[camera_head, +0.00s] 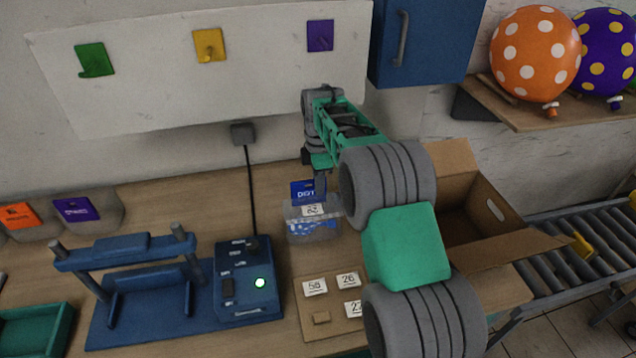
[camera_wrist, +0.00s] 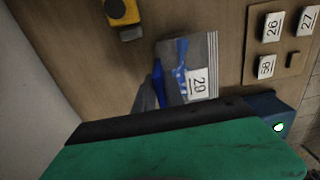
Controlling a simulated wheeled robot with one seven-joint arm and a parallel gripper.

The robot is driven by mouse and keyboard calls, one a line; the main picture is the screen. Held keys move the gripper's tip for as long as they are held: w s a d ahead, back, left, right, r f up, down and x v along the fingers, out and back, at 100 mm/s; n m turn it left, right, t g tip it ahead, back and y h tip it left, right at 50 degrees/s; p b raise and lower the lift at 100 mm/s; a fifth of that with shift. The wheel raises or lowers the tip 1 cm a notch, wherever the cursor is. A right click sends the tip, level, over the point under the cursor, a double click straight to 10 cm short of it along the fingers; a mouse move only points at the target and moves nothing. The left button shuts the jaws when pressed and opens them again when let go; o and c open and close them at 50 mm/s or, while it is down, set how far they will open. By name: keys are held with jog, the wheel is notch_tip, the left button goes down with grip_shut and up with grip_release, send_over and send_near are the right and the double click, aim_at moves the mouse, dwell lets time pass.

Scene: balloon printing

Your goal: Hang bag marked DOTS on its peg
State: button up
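The bag marked DOTS (camera_head: 312,230) is clear with blue contents, a blue header reading "DOT" and a white number tag. It also shows in the wrist view (camera_wrist: 188,60). My gripper (camera_head: 319,186) points down at the header's right part and covers its last letter. In the wrist view a grey fingertip (camera_wrist: 146,97) lies against the blue header, and the gripper looks shut on it. I cannot tell whether the bag's bottom touches the table.
A blue press (camera_head: 130,290) and a control box (camera_head: 248,285) with a lit button stand left. A number-tag board (camera_head: 312,315) lies right of them. An open carton (camera_head: 470,215) is at right, below a balloon shelf (camera_head: 530,108). A blue cabinet (camera_head: 425,40) borders the wall board.

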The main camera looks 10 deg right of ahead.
jog(key=o, duration=0.3)
notch_tip(320, 180, up, 8)
jog(key=shift+f+b, duration=0.25)
jog(key=shift+b, duration=0.35)
jog(key=s+m+t, duration=0.1)
jog(key=s+m, duration=0.5)
jog(key=s, duration=0.3)
jog(key=s+m+t, duration=0.1)
jog(key=s+m, duration=0.5)
jog(key=s, duration=0.4)
jog(key=s+m+t, duration=0.2)
jog(key=s+m, duration=0.3)
jog(key=s, duration=0.4)
jog(key=shift+s+a+f+m, duration=0.15)
jog(key=shift+a+f+m, duration=0.05)
jog(key=shift+f+m, duration=0.2)
jog(key=shift+o, duration=0.6)
